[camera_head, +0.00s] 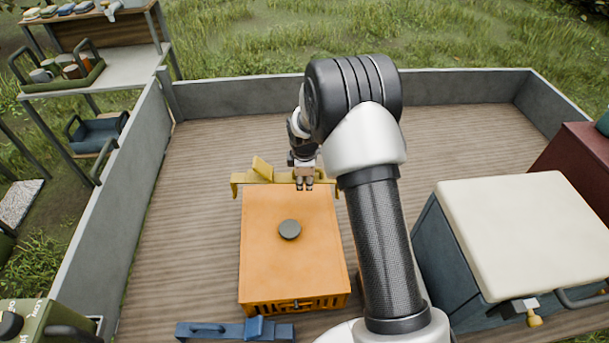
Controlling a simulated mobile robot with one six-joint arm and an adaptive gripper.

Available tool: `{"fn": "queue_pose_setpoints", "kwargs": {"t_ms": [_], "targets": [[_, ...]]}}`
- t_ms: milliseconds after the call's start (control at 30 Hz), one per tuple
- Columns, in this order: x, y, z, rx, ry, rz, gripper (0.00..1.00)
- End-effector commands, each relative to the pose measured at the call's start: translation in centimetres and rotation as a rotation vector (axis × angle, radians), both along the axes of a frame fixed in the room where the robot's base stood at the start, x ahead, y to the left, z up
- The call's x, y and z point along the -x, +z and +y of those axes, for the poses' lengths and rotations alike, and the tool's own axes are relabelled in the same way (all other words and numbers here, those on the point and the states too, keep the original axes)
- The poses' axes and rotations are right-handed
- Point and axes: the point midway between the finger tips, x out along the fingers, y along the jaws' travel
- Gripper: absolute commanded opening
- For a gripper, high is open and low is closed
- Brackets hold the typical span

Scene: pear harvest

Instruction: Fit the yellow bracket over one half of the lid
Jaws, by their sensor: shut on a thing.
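The yellow bracket (262,172) is a long bar with a raised tab, lying across the far edge of the orange lid (270,265). My gripper (304,184) is shut on the bracket, right of the tab. The bracket's ends reach a little past the lid's left and right sides. I cannot tell whether the bracket rests on the lid or hangs just above or beyond its far edge. The lid tops an orange crate (298,304) and has a dark round knob (289,230) in its middle. My arm covers the area right of the lid.
A blue bracket (235,331) lies on the floor before the crate. A blue cooler with a cream lid (530,228) stands right, a dark red box (580,160) behind it. Grey walls (245,97) edge the wooden bed (200,190), which is clear behind and left of the crate.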

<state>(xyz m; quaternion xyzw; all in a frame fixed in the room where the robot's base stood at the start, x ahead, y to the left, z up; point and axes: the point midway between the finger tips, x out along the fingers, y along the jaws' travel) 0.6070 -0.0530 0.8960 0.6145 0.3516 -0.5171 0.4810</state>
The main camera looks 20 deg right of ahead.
Motion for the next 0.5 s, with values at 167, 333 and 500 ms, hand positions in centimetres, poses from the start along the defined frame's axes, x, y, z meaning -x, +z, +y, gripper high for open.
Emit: {"fn": "queue_pose_setpoints", "kwargs": {"t_ms": [167,333,500], "targets": [[-1.27,0.49,-0.38,0.001,0.085,-0.003,0.00],[-1.50,0.40,-0.43,0.001,0.107,-0.003,0.00],[-1.46,-0.44,-0.42,0.002,0.106,-0.003,0.00]]}}
